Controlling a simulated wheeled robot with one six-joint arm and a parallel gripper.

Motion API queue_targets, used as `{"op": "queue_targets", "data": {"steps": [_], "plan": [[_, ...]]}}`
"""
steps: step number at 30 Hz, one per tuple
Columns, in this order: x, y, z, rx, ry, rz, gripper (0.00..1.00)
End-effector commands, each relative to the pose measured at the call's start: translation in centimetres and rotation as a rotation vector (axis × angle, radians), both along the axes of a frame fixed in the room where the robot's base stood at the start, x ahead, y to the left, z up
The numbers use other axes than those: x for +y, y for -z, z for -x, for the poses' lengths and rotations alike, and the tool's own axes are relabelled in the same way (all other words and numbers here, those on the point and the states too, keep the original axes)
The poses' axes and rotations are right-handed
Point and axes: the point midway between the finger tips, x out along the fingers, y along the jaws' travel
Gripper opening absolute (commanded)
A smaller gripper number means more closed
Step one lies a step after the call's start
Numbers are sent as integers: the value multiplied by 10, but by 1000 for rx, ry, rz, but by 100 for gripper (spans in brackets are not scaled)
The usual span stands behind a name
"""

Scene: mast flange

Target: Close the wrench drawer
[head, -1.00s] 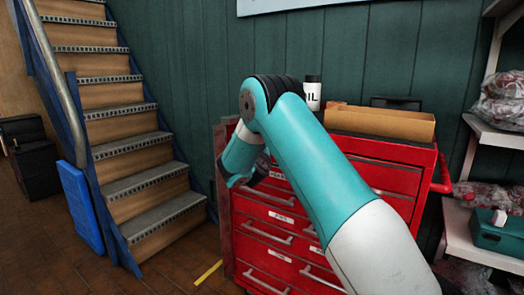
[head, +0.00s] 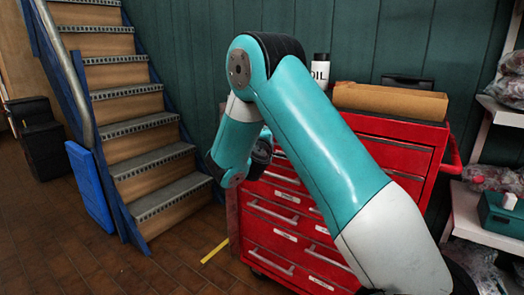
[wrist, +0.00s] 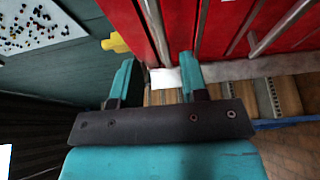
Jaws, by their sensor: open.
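A red tool cabinet (head: 385,155) stands against the wall in the head view, with several drawers that have grey bar handles and small pale labels. The labels are too small to read, so I cannot tell which drawer is the wrench drawer. My arm covers the upper middle drawer fronts, and I cannot tell how far any drawer stands out. In the wrist view my gripper (wrist: 157,72) is open with nothing between its fingers. It is close to the red drawer fronts (wrist: 215,25) and a bar handle (wrist: 156,28). A white label (wrist: 166,78) shows between the fingers. Contact cannot be told.
An oil bottle (head: 320,72) and a cardboard box (head: 390,100) stand on the cabinet. Stairs (head: 150,150) and a blue panel (head: 90,190) are at the left. Shelves (head: 485,225) with bagged goods stand at the right.

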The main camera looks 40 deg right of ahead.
Motion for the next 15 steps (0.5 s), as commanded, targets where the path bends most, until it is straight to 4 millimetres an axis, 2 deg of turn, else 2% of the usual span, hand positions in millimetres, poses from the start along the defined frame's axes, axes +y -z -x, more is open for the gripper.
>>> {"op": "queue_targets", "data": {"steps": [1,6,10,15], "plan": [[12,3,7,4,-4,-1,40],[42,2,30,2,-3,0,40],[58,2,41,1,-2,0,40],[67,1,49,-1,1,-1,40]]}}
